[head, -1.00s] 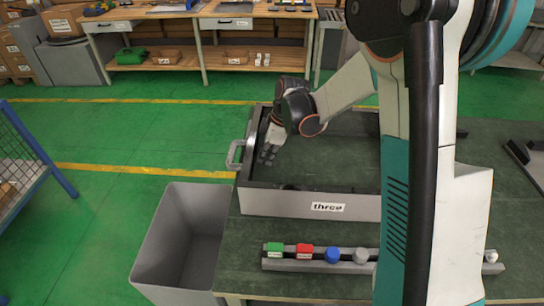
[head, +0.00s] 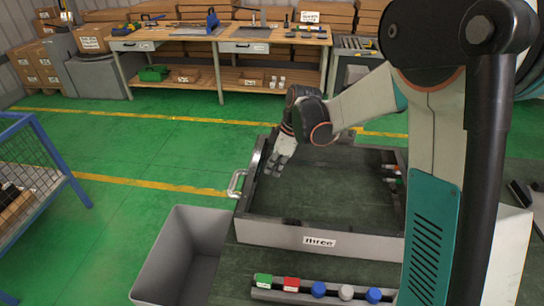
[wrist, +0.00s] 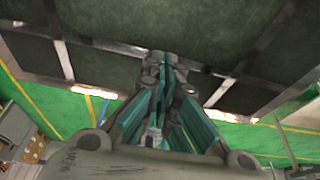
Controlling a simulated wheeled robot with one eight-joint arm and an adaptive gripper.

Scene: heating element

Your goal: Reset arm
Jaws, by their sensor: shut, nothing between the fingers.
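My gripper (head: 276,170) hangs fingers down over the left side of the grey tray (head: 300,238) labelled "three". It is shut and empty. My arm reaches to it from the right of the head view. In the wrist view my gripper's fingertips (wrist: 160,62) are together, with a dark panelled surface beyond them. I cannot tell whether the fingertips touch the tray.
A grey bin (head: 185,255) stands left of the workbench (head: 235,262). A back bench (head: 225,40) carries tools. Green floor lies open between.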

